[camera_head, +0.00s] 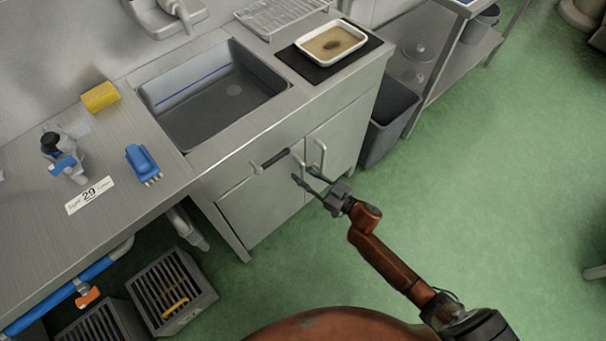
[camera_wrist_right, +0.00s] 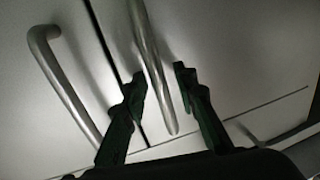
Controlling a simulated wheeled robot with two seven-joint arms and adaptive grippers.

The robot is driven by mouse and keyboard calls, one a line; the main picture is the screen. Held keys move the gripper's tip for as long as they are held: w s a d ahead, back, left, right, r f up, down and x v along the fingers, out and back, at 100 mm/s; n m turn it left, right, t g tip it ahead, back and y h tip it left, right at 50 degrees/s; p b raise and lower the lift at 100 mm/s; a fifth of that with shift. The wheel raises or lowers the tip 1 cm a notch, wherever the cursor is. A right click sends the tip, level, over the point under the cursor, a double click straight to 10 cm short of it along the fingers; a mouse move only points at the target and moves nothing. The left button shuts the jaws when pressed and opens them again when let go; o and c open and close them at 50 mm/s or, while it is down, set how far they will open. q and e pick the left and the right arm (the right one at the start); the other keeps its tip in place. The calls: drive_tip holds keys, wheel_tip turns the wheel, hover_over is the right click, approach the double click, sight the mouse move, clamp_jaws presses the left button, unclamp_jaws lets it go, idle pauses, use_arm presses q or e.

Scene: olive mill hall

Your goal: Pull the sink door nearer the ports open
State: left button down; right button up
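The sink cabinet has two light grey doors, a left one (camera_head: 262,207) and a right one (camera_head: 345,138), both apparently shut. Each has a bar handle near the middle seam: the left door's handle (camera_head: 298,159) and the right door's handle (camera_head: 321,156). My right gripper (camera_head: 304,175) is at the left door's handle. In the right wrist view that handle (camera_wrist_right: 150,50) passes between its two parted fingers (camera_wrist_right: 158,80), with no clear grip. The other handle (camera_wrist_right: 62,85) is outside them. Which ports are meant is unclear. My left gripper is out of view.
A grey bin (camera_head: 388,124) stands right of the cabinet. Grey slatted crates (camera_head: 172,291) and a blue pipe (camera_head: 70,291) are under the left counter.

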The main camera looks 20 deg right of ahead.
clamp_jaws()
drive_tip(key=shift+s, duration=0.1)
idle(0.5)
